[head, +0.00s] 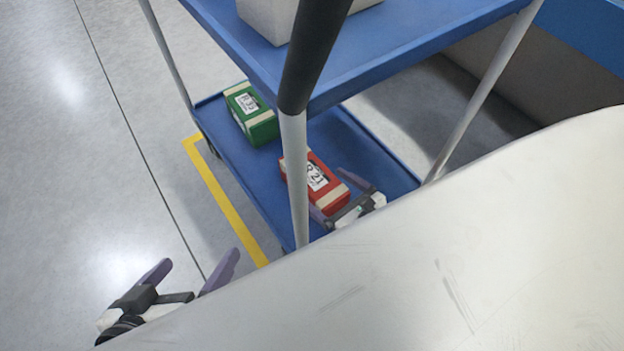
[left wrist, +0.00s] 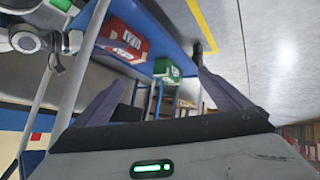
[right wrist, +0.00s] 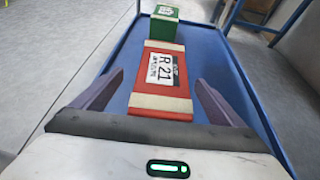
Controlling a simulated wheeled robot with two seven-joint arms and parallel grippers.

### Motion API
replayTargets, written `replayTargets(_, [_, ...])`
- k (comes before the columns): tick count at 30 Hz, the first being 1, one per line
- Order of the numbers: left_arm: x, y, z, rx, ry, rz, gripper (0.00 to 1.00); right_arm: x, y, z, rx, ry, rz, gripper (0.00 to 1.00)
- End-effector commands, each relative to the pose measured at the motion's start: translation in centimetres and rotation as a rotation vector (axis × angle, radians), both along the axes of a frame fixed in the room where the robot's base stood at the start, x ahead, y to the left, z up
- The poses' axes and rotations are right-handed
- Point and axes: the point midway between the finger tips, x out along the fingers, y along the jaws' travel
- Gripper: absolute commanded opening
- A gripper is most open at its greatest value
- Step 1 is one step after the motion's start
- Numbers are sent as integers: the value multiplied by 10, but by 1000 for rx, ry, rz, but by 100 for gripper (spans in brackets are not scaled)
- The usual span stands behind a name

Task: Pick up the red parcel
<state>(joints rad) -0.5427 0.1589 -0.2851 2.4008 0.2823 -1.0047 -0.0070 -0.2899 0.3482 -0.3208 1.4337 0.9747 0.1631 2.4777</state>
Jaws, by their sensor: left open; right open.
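The red parcel (head: 318,184) has cream bands at its ends and a white label. It lies on the lower blue shelf (head: 222,122) of a rack, partly behind a post in the head view. In the right wrist view the red parcel (right wrist: 163,80) lies straight ahead, its label reading R 21. My right gripper (head: 345,193) is open at the parcel's near end, with fingers (right wrist: 155,95) on either side of that end; I cannot tell whether they touch it. My left gripper (head: 193,271) is open and empty over the floor, left of the rack.
A green parcel (head: 251,113) lies farther back on the same shelf, beyond the red one. The upper blue shelf (head: 345,73) holds a pale box (head: 268,18) and overhangs the lower shelf. Grey posts (head: 484,92) stand at the corners. Floor on the left is clear.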

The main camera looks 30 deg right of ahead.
Motion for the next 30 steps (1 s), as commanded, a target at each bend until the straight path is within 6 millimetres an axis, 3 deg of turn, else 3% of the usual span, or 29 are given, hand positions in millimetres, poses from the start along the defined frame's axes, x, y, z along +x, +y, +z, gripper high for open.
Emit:
replayTargets(15, [2,-12,17,-95,-66,-3,96,55,4,-26,-2,1,3,92])
replayTargets(25, [2,-13,22,-107,-74,-3,96,61,5,-27,-3,1,3,92])
replayTargets(30, [2,-14,22,-107,-75,-3,96,61,5,-27,-3,1,3,64])
